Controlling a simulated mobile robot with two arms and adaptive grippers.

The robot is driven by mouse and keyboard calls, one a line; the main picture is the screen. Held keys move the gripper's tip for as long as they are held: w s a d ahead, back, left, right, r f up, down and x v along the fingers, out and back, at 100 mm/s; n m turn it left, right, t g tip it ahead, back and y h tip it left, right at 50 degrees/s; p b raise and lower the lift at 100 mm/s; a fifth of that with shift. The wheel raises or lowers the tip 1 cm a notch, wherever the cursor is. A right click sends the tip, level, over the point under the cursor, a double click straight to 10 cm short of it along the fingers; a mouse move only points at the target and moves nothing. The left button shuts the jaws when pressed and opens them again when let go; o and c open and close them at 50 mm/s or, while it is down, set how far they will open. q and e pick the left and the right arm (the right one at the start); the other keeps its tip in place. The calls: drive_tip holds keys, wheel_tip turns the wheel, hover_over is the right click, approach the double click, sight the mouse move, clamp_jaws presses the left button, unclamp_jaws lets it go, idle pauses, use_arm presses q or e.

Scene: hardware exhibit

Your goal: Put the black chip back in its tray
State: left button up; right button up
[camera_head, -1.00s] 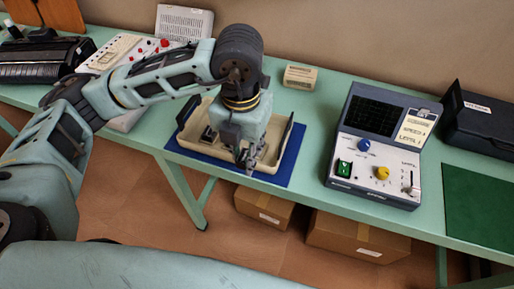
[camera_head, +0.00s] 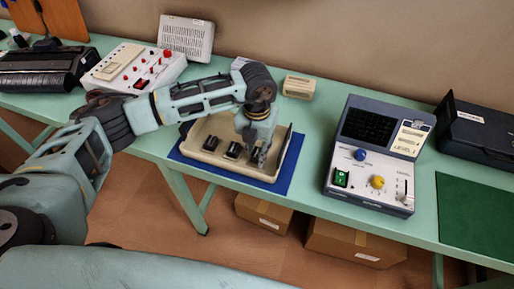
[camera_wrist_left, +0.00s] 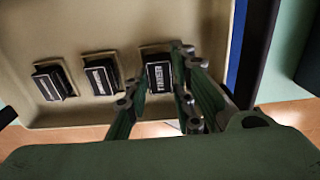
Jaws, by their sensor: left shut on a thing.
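The beige tray (camera_head: 196,155) lies on a blue mat (camera_head: 273,184) on the green bench. Two black chips, the left one (camera_head: 211,143) and the middle one (camera_head: 233,150), sit in it side by side. In the left wrist view the left chip (camera_wrist_left: 53,82) and the middle chip (camera_wrist_left: 101,76) line up with a third black chip (camera_wrist_left: 159,76) that has a pale label. My left gripper (camera_head: 259,157) is over the tray's right part, its fingers (camera_wrist_left: 155,85) shut on this third chip. I cannot tell whether that chip's underside touches the tray floor. My right gripper is out of view.
A grey instrument with knobs (camera_head: 372,160) stands right of the tray. A small beige box (camera_head: 299,86) is behind it. A white panel with red knobs (camera_head: 135,68) is at the left. A black case (camera_head: 480,130) and green mat (camera_head: 478,213) are at the right.

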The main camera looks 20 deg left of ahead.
use_arm(q)
drive_tip(key=shift+f, duration=0.3)
drive_tip(key=shift+f, duration=0.1)
drive_tip(key=o, duration=0.6)
drive_tip(key=shift+f, duration=0.1)
drive_tip(key=o, duration=0.5)
drive_tip(key=shift+c, duration=0.2)
